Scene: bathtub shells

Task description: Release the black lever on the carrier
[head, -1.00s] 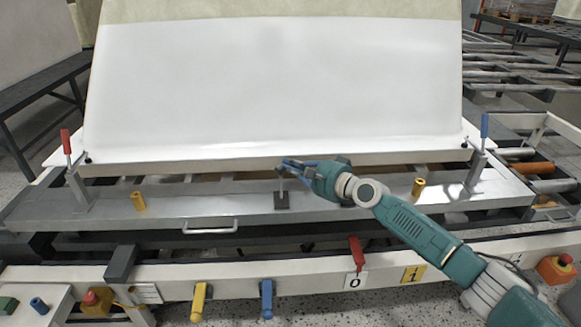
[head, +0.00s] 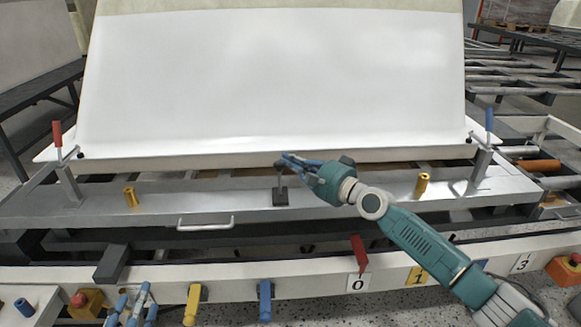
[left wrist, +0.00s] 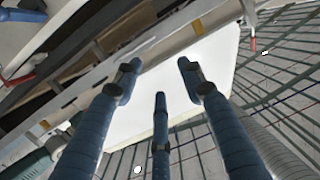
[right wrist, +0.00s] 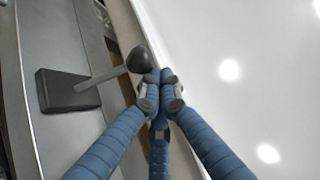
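The black lever (head: 279,166) stands on a dark block on the silver carrier (head: 330,200), at the middle of its front part. In the right wrist view its round black knob (right wrist: 139,60) sits on a tilted grey rod rising from the dark base (right wrist: 62,92). My right gripper (head: 286,161) is at knob height, with its blue fingertips drawn together. In the right wrist view the fingertips (right wrist: 160,84) are right beside the knob, which is not between them; whether they touch it I cannot tell. My left gripper (head: 134,298) is low at the front left, its fingers (left wrist: 158,75) spread and empty.
A large white shell (head: 280,85) stands behind the lever. A red-handled clamp (head: 57,134) and a blue-handled clamp (head: 489,122) flank it. Yellow, blue and red levers (head: 358,255) line the front rail.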

